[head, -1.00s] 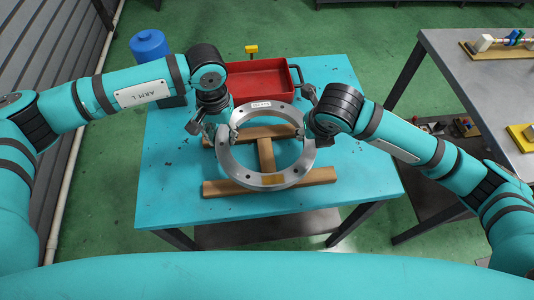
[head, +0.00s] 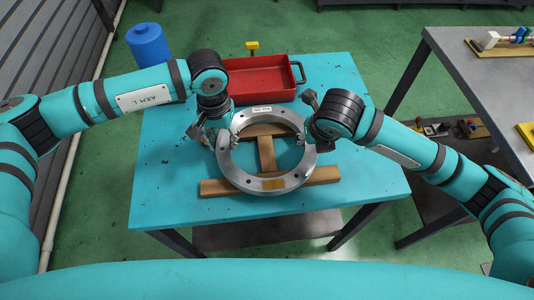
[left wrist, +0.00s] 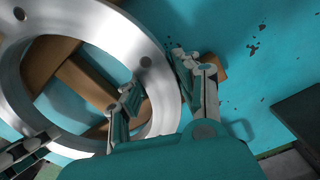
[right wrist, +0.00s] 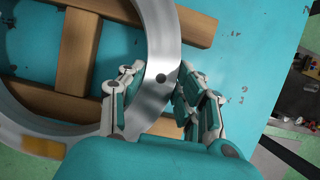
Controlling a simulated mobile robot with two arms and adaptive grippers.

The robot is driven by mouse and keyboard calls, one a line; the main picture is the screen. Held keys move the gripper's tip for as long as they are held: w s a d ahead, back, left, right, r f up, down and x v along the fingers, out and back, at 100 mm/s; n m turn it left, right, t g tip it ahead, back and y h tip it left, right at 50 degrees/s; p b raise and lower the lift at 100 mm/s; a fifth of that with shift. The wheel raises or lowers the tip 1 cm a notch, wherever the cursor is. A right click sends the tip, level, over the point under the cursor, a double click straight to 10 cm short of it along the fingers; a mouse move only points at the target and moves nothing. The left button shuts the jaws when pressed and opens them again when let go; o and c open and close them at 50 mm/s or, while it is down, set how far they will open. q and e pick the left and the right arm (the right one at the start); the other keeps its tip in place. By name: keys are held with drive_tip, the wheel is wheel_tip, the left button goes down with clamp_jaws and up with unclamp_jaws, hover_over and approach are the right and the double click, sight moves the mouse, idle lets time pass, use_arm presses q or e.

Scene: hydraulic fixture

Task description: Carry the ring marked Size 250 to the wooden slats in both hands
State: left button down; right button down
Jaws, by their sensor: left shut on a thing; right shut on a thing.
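The silver metal ring (head: 233,174), with bolt holes and a small white label too small to read, is held over the wooden slats (head: 325,175) on the blue table. My left gripper (head: 216,138) is shut on the ring's left side. In the left wrist view its fingers (left wrist: 160,90) straddle the ring's wall (left wrist: 150,55). My right gripper (head: 308,138) is shut on the ring's right side; its fingers (right wrist: 155,95) straddle the rim (right wrist: 160,50) in the right wrist view. The slats show through the ring's opening. I cannot tell whether the ring touches them.
A red tray (head: 262,80) stands behind the ring on the blue table (head: 165,200). A blue container (head: 148,44) is at the back left. A grey table (head: 490,85) with parts is at the right. The table front is clear.

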use_arm(q)
drive_tip(key=shift+d+f+b, duration=0.15)
drive_tip(key=shift+f+b, duration=0.3)
drive_tip(key=shift+f, duration=0.1)
use_arm(e)
drive_tip(key=shift+a+f, duration=0.1)
drive_tip(key=shift+f, duration=0.45)
use_arm(q)
drive_tip(key=c, duration=1.4)
unclamp_jaws()
drive_tip(key=shift+f, duration=0.15)
use_arm(e)
drive_tip(key=c, duration=1.4)
unclamp_jaws()
drive_tip(key=shift+f, duration=0.1)
use_arm(q)
drive_tip(key=o, duration=0.5)
drive_tip(key=shift+c, duration=0.2)
use_arm(e)
drive_tip(key=o, duration=0.5)
drive_tip(key=shift+c, duration=0.2)
use_arm(q)
wheel_tip(320, 180, up, 12)
use_arm(e)
drive_tip(key=v, duration=1.2)
use_arm(q)
drive_tip(key=shift+s, duration=0.1)
use_arm(e)
drive_tip(key=shift+s, duration=0.1)
